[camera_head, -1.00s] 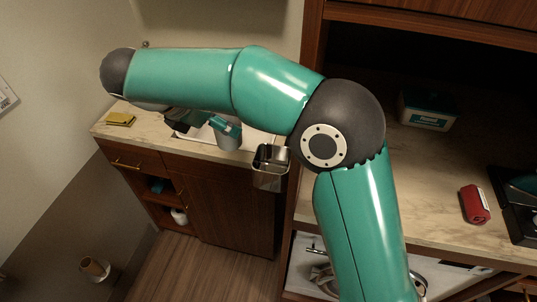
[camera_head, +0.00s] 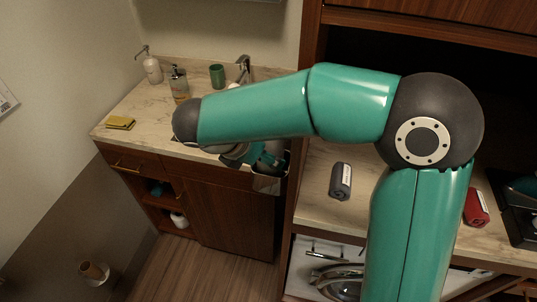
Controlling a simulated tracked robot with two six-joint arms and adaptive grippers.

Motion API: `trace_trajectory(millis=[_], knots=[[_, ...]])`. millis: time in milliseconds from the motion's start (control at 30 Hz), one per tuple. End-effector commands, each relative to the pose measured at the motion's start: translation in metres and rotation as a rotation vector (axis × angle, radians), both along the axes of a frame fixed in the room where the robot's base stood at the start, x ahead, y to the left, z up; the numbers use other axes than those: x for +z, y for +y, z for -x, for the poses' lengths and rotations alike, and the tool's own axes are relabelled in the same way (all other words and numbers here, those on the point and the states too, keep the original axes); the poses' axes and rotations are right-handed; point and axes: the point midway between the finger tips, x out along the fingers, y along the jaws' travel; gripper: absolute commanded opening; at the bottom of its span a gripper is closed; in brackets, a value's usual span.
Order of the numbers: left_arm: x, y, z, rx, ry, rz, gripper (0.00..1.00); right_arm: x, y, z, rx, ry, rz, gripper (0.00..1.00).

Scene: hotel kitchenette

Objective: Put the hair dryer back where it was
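A metal holder (camera_head: 268,185) hangs at the right end of the sink cabinet, beside the taller counter. My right arm reaches across from the lower right. Its gripper (camera_head: 250,157) is low over the front edge of the sink counter, at the holder's mouth, and mostly hidden behind my forearm. A dark teal and grey shape lies at the holder's opening; I cannot tell how much of it is hair dryer and how much is gripper, or whether the fingers are shut. My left gripper is not in view.
The sink counter (camera_head: 130,104) carries a folded yellow cloth (camera_head: 120,123), soap bottles (camera_head: 180,85), a green cup (camera_head: 217,76) and a faucet (camera_head: 243,66). On the right counter lie a dark grey roll (camera_head: 341,181) and a red item (camera_head: 477,207).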

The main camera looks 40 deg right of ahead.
Motion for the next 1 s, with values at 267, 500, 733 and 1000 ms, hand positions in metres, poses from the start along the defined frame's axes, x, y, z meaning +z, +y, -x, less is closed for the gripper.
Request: trace_trajectory(millis=[267,500,733,1000], knots=[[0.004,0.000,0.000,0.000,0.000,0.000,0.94,-0.007,-0.003,0.003,0.000,-0.003,0.000,0.08],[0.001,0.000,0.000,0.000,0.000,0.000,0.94,-0.012,-0.003,0.003,0.000,-0.002,0.001,0.08],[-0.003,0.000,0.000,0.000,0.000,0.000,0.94,-0.021,-0.003,0.004,0.000,0.005,-0.002,0.08],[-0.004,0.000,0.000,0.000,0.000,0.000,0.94,-0.026,-0.002,0.005,0.003,0.013,-0.005,0.82]])
